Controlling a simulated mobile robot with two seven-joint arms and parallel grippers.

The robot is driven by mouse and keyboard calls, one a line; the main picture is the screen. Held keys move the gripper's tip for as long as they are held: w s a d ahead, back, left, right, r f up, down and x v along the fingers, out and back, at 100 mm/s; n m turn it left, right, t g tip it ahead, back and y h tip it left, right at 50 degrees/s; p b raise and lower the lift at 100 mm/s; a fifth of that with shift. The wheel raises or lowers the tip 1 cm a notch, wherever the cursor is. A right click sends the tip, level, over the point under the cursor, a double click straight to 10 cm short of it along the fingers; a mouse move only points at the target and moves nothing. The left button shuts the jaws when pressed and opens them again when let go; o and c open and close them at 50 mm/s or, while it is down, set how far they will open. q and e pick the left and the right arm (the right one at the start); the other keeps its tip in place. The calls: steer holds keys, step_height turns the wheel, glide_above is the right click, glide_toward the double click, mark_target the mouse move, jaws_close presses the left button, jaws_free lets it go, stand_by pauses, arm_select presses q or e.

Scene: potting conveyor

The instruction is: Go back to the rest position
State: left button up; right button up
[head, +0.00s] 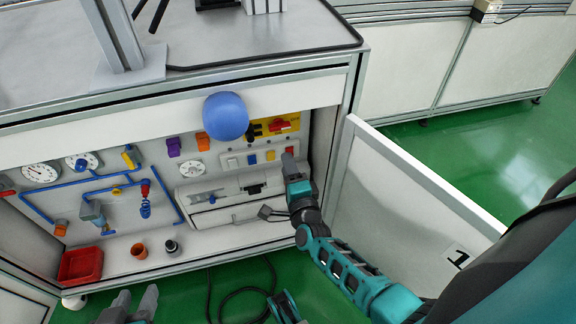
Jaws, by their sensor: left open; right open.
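My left gripper (132,302) is at the bottom edge, low in front of the cabinet. Its two grey fingers are apart with nothing between them. My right gripper (289,166) is at the end of the teal arm reaching in from the right. Its fingertips are just in front of the lower right of the control panel, by the row of small coloured switches. I see no object held in it. Whether it touches the panel cannot be told from this view.
The open cabinet door (400,185), marked 1, stands right of my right arm. The panel shelf holds a red tray (80,266), an orange cup (139,250) and a dark fitting (171,246). A blue ball (226,116) sits at the cabinet's upper front. A black cable (240,291) lies on the green floor.

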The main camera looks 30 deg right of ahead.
steer(key=s+a+r+n+g+y, duration=0.25)
steer(key=s+a+n+y, duration=0.2)
steer(key=s+n, duration=0.5)
steer(key=s+a+r+n+g+y, duration=0.1)
steer(key=s+a+n+g+y, duration=0.4)
steer(key=n, duration=0.8)
arm_select(q)
steer(key=s+a+r+y+p, duration=0.1)
steer(key=a+r+p, duration=0.2)
steer(key=r+p, duration=0.9)
steer(key=p, duration=0.5)
steer(key=shift+s+a+r+p, duration=0.3)
steer(key=shift+s+p, duration=0.05)
steer(key=shift+p, duration=0.05)
arm_select(e)
steer(key=s+d+r+h, duration=0.1)
steer(key=s+r, duration=0.1)
steer(key=r, duration=0.4)
steer(key=s+d+r+h, duration=0.1)
steer(key=r+h, duration=0.1)
steer(key=r, duration=0.5)
steer(key=shift+s+d+t, duration=0.25)
steer(key=shift+s+t, duration=0.1)
arm_select(q)
steer(key=shift+f, duration=0.1)
arm_select(e)
steer(key=shift+f+n+h, duration=0.15)
steer(key=shift+n+h, duration=0.1)
arm_select(q)
steer(key=shift+d, duration=0.1)
